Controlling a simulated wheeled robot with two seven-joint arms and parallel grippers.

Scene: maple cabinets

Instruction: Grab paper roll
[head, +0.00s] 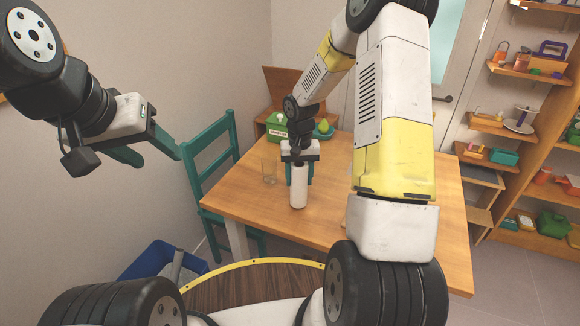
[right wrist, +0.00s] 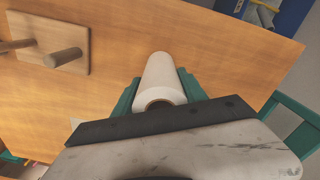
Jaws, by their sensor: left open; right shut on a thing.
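The white paper roll (head: 299,187) stands upright on the wooden table in the head view. My right gripper (head: 299,172) comes down from above, with its green fingers on either side of the roll, shut on its upper part. In the right wrist view the roll (right wrist: 161,80) lies between the green fingers of my right gripper (right wrist: 160,88), its open end towards the camera. My left gripper (head: 150,152) is open and empty in the air at the left, away from the table.
The wooden table (head: 240,192) carries a clear glass (head: 269,171) left of the roll. A wooden peg holder (right wrist: 62,45) shows in the right wrist view. A green chair (head: 212,150), blue bin (head: 160,262) and filled shelves (head: 535,75) stand around the table.

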